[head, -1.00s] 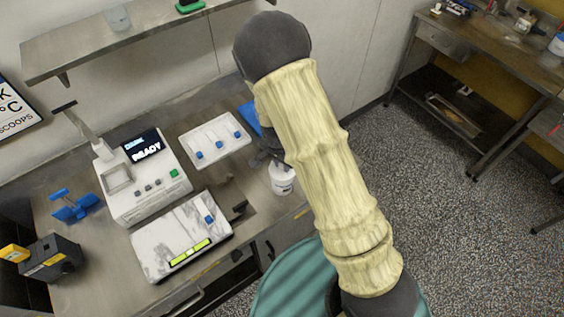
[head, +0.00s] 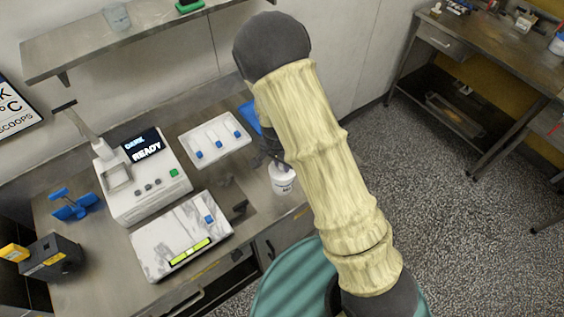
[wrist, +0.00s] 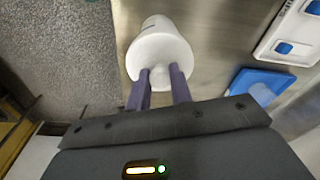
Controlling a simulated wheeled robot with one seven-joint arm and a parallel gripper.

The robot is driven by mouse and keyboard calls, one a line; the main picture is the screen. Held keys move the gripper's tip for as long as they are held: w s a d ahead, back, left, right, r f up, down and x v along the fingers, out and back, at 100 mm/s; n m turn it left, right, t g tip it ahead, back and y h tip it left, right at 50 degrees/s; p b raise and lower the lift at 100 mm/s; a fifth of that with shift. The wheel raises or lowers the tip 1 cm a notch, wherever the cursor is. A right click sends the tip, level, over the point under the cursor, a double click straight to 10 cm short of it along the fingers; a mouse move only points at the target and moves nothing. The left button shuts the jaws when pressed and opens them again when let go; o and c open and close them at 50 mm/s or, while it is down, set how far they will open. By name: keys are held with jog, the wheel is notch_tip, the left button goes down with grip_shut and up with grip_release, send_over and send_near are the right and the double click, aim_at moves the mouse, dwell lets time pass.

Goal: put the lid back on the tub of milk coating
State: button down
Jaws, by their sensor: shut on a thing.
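The white tub (head: 283,182), with dark print on its side, stands upright near the front right edge of the steel bench. In the wrist view the white tub (wrist: 155,27) lies straight beyond my fingers. My gripper (wrist: 162,76) is shut on the small knob of the white lid (wrist: 160,58), at the tub's top. The lid looks lined up with the tub, but I cannot tell whether it rests fully on the rim. In the head view my gripper (head: 272,152) is a dark shape just above the tub, partly hidden by my arm.
A blue object (wrist: 258,83) lies close beside the tub. A white tray with blue-marked pieces (head: 215,140), a white machine with a display (head: 150,190) and a marbled slab (head: 165,238) stand to the left.

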jog(key=c, duration=1.2)
grip_release()
jog(key=shift+o, duration=0.6)
jog(key=o, duration=0.4)
jog(key=shift+r, duration=0.1)
jog(key=shift+r+p, duration=2.25)
jog(key=shift+r, duration=0.35)
jog(key=shift+r+p, duration=0.65)
jog(key=shift+r, duration=0.2)
